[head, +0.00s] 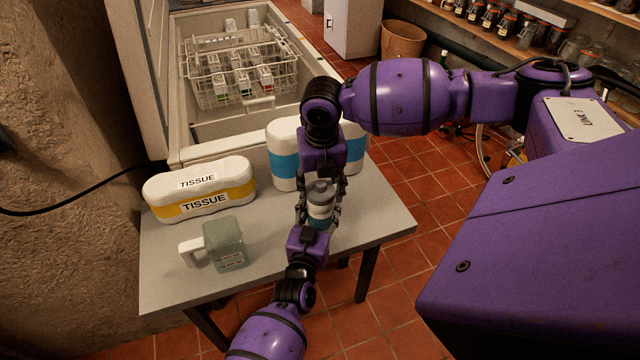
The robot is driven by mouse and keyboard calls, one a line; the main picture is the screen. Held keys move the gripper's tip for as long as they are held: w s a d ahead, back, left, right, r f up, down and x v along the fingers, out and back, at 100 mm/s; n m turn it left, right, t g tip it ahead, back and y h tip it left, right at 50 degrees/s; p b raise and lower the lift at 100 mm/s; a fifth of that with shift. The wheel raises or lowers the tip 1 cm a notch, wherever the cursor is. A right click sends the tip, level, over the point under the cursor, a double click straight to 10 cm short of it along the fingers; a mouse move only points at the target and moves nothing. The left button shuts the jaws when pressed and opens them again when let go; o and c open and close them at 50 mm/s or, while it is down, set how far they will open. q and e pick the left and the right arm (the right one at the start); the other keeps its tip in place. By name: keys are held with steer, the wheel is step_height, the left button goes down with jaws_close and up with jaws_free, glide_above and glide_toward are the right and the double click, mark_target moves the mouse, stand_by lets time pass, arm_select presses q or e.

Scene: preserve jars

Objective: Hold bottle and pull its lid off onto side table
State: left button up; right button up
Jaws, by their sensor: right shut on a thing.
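The bottle (319,210) is small, with a grey top, a white band and a teal lower part. It appears upright between my two grippers, over the right part of the grey side table (377,215). Its lid (320,187) looks like the grey top and appears on the bottle. My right gripper (321,188) reaches in from behind and is shut on the bottle; whether its fingers press the lid or the body is unclear. My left gripper (318,217) reaches in from the front, its fingers beside the bottle. Overlapping fingers hide whether it grips.
A blue-banded white pack (283,150) stands behind my grippers. An open chest with a wire basket (240,75) is beyond. The table's right corner is clear.

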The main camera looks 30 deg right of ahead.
mark_target(320, 184)
steer(key=o, duration=0.5)
steer(key=c, duration=0.7)
steer(key=shift+r, duration=1.35)
steer(key=shift+r, duration=2)
